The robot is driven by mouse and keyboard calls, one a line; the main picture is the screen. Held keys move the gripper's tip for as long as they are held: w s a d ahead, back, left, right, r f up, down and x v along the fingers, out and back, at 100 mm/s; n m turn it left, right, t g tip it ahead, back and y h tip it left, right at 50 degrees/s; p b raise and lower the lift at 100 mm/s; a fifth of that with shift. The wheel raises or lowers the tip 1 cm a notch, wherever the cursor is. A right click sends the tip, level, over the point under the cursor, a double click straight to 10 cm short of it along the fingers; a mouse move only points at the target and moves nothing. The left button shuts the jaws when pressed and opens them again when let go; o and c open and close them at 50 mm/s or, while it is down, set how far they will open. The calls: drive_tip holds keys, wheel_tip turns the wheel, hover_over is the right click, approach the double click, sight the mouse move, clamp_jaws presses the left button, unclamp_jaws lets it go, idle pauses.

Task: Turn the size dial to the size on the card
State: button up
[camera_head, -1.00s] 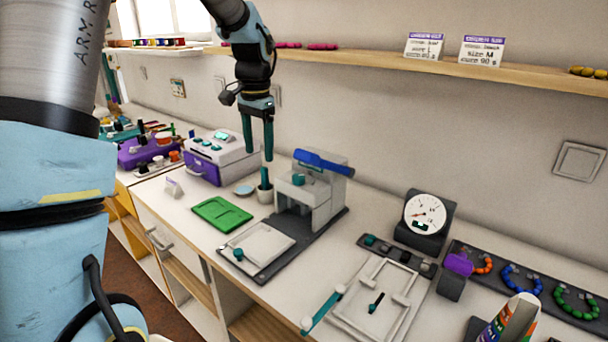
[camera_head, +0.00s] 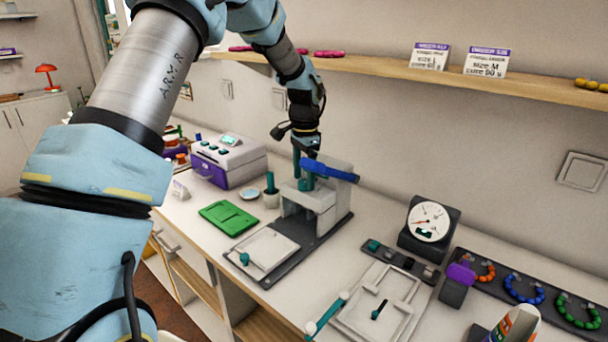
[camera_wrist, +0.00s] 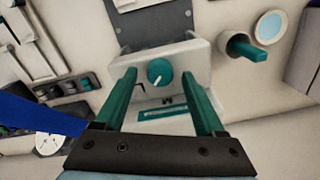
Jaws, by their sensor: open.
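The size dial (camera_wrist: 159,72) is a round teal knob with a pale mark on the white top of the press (camera_head: 322,203). In the wrist view its mark seems to point down and left, toward a letter like L; an M is printed nearby. My gripper (camera_wrist: 160,77) is open, its teal fingers to either side of the dial in that view; I cannot tell whether they touch it. In the head view the gripper (camera_head: 304,176) is over the press and partly hides the dial. The right card (camera_head: 487,63) on the shelf reads size M; the left card (camera_head: 429,57) is less clear.
The blue press handle (camera_head: 330,171) is close beside my gripper. A teal stick in a cup (camera_head: 271,199) stands left of the press, with a green tray (camera_head: 228,216) in front. A dial gauge (camera_head: 429,222) stands to the right.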

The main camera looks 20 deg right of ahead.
drive_tip(key=shift+f, duration=0.5)
clamp_jaws()
idle(0.3)
